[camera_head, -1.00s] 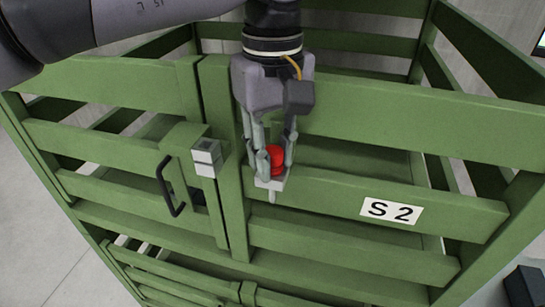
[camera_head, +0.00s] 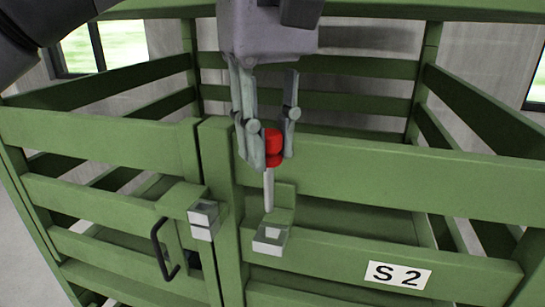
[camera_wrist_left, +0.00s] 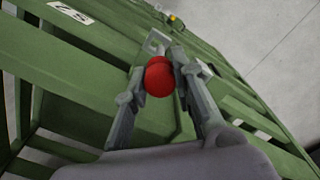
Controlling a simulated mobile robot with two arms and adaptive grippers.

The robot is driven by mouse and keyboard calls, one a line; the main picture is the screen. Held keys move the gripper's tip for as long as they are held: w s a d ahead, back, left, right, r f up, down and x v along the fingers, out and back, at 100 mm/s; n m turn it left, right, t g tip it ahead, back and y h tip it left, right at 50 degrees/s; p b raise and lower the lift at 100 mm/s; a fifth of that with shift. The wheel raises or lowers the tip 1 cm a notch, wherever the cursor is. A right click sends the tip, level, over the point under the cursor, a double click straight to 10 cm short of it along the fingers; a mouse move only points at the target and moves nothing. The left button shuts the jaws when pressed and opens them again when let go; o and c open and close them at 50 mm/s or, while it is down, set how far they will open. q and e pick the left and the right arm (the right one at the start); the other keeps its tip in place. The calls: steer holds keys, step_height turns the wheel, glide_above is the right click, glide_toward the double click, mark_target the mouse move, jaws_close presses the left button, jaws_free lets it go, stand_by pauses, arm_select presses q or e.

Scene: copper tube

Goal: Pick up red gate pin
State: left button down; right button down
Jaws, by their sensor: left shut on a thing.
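The red gate pin (camera_head: 273,143) has a red head and a grey shaft pointing down. My left gripper (camera_head: 270,150) is shut on its red head and holds it upright above the metal bracket (camera_head: 270,236) on the right gate panel. The shaft's lower end is above the bracket and looks clear of it. In the left wrist view the red head (camera_wrist_left: 159,77) sits between the two fingers. My right gripper is in neither current view.
The green slatted crate (camera_head: 400,185) fills the view. A second metal bracket (camera_head: 203,218) and a black handle (camera_head: 163,250) are on the left panel. An "S 2" label (camera_head: 398,275) is at lower right. The crate's interior looks empty.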

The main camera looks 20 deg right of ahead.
arm_select(q)
steer(key=s+a+b, duration=0.4)
steer(key=s+a, duration=0.5)
steer(key=s, duration=0.4)
steer(key=shift+s+a, duration=0.25)
steer(key=shift+s, duration=0.05)
steer(key=shift+f, duration=0.1)
